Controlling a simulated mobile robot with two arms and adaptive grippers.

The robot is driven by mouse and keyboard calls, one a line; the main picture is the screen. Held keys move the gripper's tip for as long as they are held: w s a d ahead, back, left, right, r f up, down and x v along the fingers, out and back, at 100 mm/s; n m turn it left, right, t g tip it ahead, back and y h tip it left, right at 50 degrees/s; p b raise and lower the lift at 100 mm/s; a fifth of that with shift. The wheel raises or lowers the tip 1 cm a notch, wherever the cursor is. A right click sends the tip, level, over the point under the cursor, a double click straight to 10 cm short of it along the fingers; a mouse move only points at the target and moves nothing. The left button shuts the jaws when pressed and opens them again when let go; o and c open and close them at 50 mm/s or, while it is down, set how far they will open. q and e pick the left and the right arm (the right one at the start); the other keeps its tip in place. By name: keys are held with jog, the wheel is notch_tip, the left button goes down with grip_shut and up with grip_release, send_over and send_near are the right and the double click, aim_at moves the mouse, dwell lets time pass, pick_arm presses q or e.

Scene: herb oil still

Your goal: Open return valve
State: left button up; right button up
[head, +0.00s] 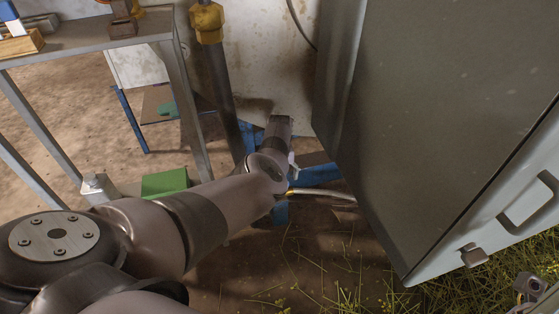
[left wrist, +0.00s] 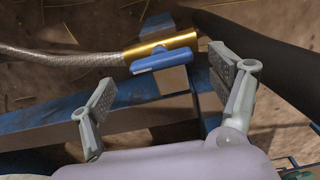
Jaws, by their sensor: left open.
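The return valve shows in the left wrist view as a blue lever handle (left wrist: 165,59) beside a brass fitting (left wrist: 160,46) on the end of a braided hose (left wrist: 65,57). My left gripper (left wrist: 163,82) is open, with one finger on each side of the handle's line. The handle lies just beyond the fingertips, nearer the right finger; I cannot tell whether they touch. In the head view my left arm reaches down beside the cabinet, and its wrist hides most of the gripper and valve. The hose (head: 330,194) shows to the right of the wrist. My right gripper is not seen.
A large grey cabinet (head: 430,110) with a handle fills the right side of the head view. A metal table (head: 95,38) stands at the upper left. A dark pipe (left wrist: 270,55) runs close to the right finger. Blue frame bars (left wrist: 130,118) lie below the valve.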

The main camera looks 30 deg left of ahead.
pick_arm(q)
notch_tip(320, 180, up, 10)
jog(key=shift+f, duration=0.2)
jog(key=shift+s, duration=0.1)
